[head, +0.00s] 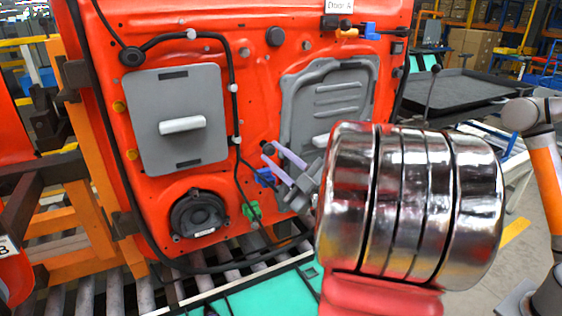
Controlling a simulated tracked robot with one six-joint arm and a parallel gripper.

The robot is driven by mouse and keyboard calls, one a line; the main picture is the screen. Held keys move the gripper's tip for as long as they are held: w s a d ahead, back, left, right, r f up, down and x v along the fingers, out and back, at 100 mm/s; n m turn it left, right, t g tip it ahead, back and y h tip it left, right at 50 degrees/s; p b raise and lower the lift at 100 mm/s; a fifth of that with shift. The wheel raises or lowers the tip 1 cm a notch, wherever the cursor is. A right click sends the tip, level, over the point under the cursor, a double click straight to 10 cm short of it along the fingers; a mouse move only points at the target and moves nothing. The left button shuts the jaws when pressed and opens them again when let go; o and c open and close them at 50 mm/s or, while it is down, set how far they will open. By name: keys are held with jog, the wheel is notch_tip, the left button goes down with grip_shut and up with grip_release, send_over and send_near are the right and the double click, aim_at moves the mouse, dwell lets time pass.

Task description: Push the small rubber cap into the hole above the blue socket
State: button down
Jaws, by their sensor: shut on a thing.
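The red door panel (245,130) stands upright in front of me. My gripper (268,150), with two pale lavender fingers, reaches in from the right at the panel's middle. It is shut on the small black rubber cap (266,146), which shows at the fingertips. The blue socket (265,177) is just below the fingers in the picture, partly covered by them. The hole above it is not visible behind the cap and fingertips. I cannot tell whether the cap touches the panel.
A grey cover with a white handle (182,125) and a round black speaker (198,213) are on the panel's left. A black cable (235,105) runs close left of my gripper. A green connector (251,210) sits below. Another grey panel (327,100) is at upper right.

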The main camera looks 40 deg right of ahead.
aim_at(272, 151)
jog(key=shift+w+d, duration=0.15)
jog(key=shift+w, duration=0.45)
jog(key=shift+w+d, duration=0.3)
jog(key=shift+w, duration=0.65)
dwell(1.9)
jog(key=c, duration=1.4)
grip_release()
jog(key=shift+o, duration=0.2)
jog(key=shift+s, duration=0.1)
jog(key=v, duration=1.3)
jog(key=shift+s, duration=0.3)
jog(key=shift+f, duration=0.1)
jog(key=v, duration=1.4)
